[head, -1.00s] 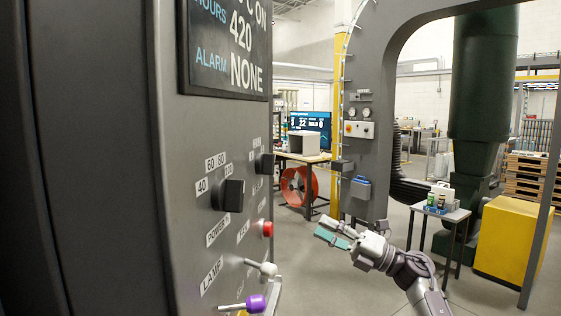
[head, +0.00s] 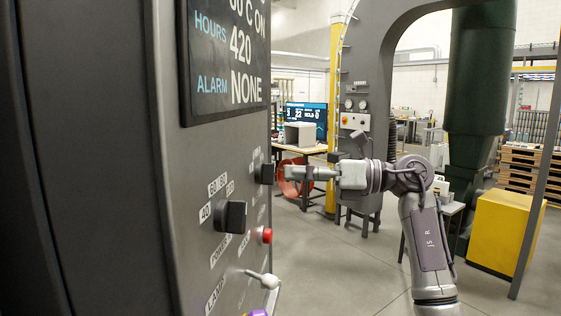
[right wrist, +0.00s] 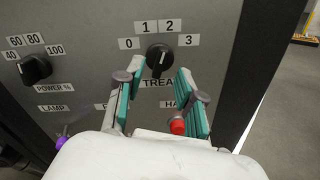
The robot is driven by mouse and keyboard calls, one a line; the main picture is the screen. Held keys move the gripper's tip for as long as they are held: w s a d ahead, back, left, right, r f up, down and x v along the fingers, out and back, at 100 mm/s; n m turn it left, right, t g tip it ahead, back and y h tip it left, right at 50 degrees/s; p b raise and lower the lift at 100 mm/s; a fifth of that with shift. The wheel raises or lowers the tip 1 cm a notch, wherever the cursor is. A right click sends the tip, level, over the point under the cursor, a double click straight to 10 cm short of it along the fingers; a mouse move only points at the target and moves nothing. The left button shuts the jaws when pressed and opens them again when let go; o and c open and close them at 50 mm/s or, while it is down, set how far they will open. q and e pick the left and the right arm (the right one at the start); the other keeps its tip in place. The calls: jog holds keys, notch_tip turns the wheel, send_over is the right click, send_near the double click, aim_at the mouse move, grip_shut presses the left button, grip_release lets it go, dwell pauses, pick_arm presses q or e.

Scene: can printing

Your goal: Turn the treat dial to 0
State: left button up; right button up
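The treat dial (right wrist: 159,56) is a black knob on the grey machine panel, with labels 0, 1, 2 and 3 arched above it. A pale pointer mark shows on it, but I cannot tell for sure which number it is set to. In the head view the dial (head: 265,173) sticks out from the panel's right side. My right gripper (head: 290,173) reaches toward it from the right. In the right wrist view its teal-lined fingers (right wrist: 159,68) are spread, one on each side of the dial; contact is not clear. My left gripper is out of view.
The power dial (head: 231,216) sits left of the treat dial on the same panel. A display (head: 228,58) is above. Open floor lies right of the machine.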

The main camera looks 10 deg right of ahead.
aim_at(262, 174)
jog(key=p+x, duration=0.1)
jog(key=x, duration=0.2)
jog(key=shift+w+a, duration=0.1)
jog(key=shift+a, duration=0.1)
grip_shut()
